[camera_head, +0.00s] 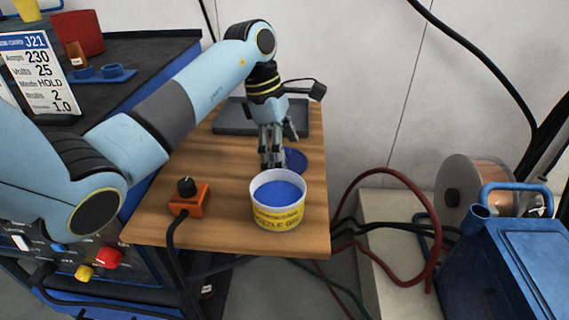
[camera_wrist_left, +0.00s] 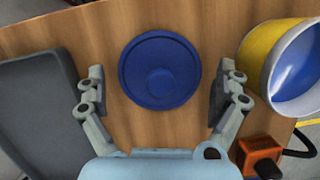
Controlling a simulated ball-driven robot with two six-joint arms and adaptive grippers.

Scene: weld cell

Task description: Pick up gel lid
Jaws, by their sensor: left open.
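The gel lid (camera_head: 296,161) is a round blue disc lying flat on the wooden table, just behind the gel tub. In the left wrist view the lid (camera_wrist_left: 160,70) shows whole, with a raised round knob in its middle. My left gripper (camera_head: 272,161) points down at the lid, which it partly hides in the head view. In the left wrist view the open fingers of this gripper (camera_wrist_left: 160,84) stand apart on either side of the lid's near part, with nothing between them held. My right gripper is in neither view.
The open white and yellow tub (camera_head: 278,215) with blue gel stands in front of the lid; it also shows in the wrist view (camera_wrist_left: 262,58). An orange knob box (camera_head: 189,199) with a cable is left of it. A dark tray (camera_head: 232,127) lies at the back.

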